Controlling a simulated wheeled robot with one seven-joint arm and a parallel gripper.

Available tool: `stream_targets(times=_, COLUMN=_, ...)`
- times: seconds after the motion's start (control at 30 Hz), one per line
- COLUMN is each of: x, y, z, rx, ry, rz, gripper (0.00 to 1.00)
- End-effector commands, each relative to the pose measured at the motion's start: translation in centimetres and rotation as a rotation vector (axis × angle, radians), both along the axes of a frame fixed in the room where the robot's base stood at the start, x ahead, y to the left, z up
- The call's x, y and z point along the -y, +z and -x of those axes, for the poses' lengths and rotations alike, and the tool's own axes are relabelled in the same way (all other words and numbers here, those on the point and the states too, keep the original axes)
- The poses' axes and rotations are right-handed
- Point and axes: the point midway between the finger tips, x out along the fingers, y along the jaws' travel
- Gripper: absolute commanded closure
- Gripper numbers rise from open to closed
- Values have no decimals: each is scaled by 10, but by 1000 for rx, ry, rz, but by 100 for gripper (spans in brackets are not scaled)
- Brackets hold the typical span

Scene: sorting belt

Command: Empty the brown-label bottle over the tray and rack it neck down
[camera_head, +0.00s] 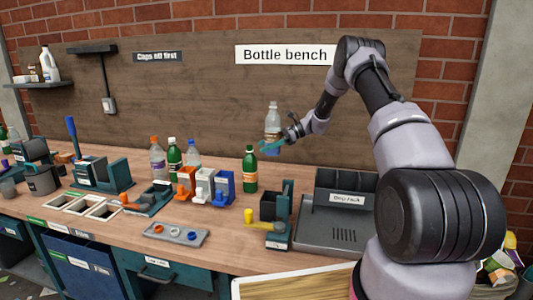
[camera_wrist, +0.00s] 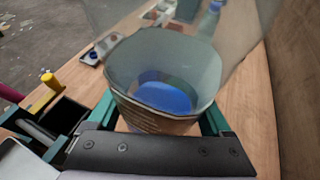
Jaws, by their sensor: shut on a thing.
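My gripper (camera_head: 272,146) is shut on a clear bottle (camera_head: 272,117), held upright above the bench, neck up. In the wrist view the clear bottle (camera_wrist: 165,68) fills the space between the jaws (camera_wrist: 165,125). A brownish band shows low on it, and blue shows inside. Whether it has a cap is too small to tell. The grey drip tray (camera_head: 338,237) with a slotted floor lies on the bench at the right, apart from the bottle. The rack (camera_head: 345,181), dark compartments with a white label, stands at the tray's back. No bottle is visible in it.
A green bottle (camera_head: 250,170) stands on the bench below my gripper. Several more bottles stand left of it, behind orange, white and blue holders (camera_head: 203,184). A dark box fixture (camera_head: 275,208) with a yellow knob stands left of the tray. Wooden wall behind.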

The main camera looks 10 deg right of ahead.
Motion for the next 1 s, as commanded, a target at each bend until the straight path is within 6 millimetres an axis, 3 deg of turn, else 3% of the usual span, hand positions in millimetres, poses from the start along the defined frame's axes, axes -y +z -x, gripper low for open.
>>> stream_targets(times=1.0, x=-34, y=124, z=81, rx=2, ry=1, rz=0, gripper=80)
